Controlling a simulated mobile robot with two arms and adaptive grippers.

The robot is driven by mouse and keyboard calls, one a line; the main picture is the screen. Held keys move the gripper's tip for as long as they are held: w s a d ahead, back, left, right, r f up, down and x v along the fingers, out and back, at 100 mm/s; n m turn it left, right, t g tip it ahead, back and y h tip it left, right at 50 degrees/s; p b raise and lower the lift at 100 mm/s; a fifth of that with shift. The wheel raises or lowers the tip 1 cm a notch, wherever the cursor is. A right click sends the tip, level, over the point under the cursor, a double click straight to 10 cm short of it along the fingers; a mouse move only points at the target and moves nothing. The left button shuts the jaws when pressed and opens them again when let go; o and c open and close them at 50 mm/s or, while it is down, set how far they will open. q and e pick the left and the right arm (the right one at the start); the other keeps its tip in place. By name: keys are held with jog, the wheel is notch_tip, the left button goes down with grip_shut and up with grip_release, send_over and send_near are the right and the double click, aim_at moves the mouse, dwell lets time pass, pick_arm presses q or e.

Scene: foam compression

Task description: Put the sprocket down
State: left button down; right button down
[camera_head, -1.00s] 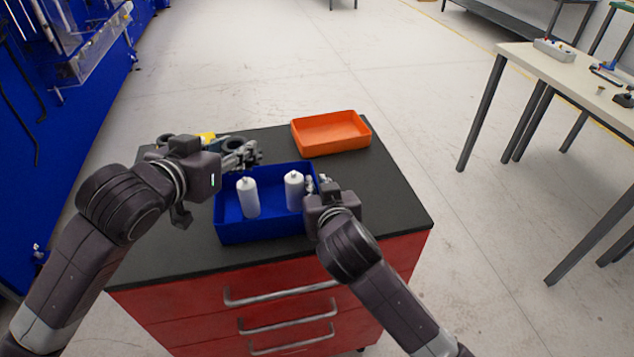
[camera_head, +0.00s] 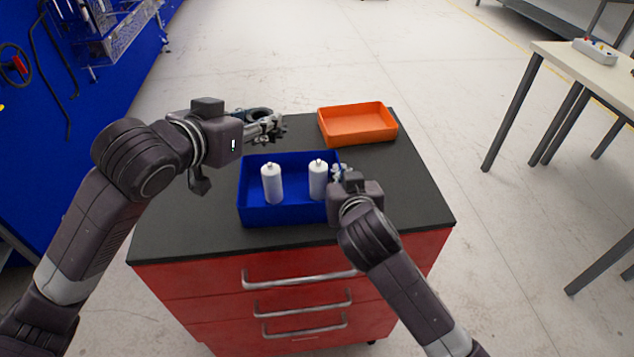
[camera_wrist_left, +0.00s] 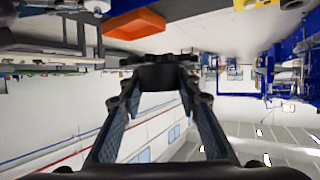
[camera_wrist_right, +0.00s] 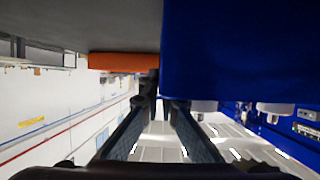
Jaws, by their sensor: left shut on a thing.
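My left gripper (camera_head: 280,126) is shut on a dark toothed sprocket (camera_wrist_left: 160,74), which it holds crosswise between its fingertips. In the head view they are above the back of the black cart top, behind the blue bin; the sprocket is partly hidden by the fingers. My right gripper (camera_head: 340,172) is at the right wall of the blue bin (camera_head: 285,214). In the right wrist view its fingers (camera_wrist_right: 160,98) come close together by the bin's edge, and the bin partly hides the tips, so I cannot tell its state.
Two white bottles (camera_head: 271,184) (camera_head: 318,180) stand in the blue bin. An orange tray (camera_head: 357,124) sits at the back right of the black top (camera_head: 410,195). A dark round part (camera_head: 257,112) shows behind my left gripper. The top's right side is clear.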

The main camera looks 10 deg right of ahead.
pick_arm(q)
notch_tip(320, 180, down, 7)
jog(key=shift+s, duration=0.1)
dwell(0.6)
jog(key=shift+f, duration=0.6)
jog(key=c, duration=1.4)
grip_release()
jog(key=shift+c, duration=0.2)
jog(key=shift+r, duration=0.35)
jog(key=v, duration=1.2)
jog(key=shift+a+r, duration=0.15)
jog(key=shift+r, duration=0.1)
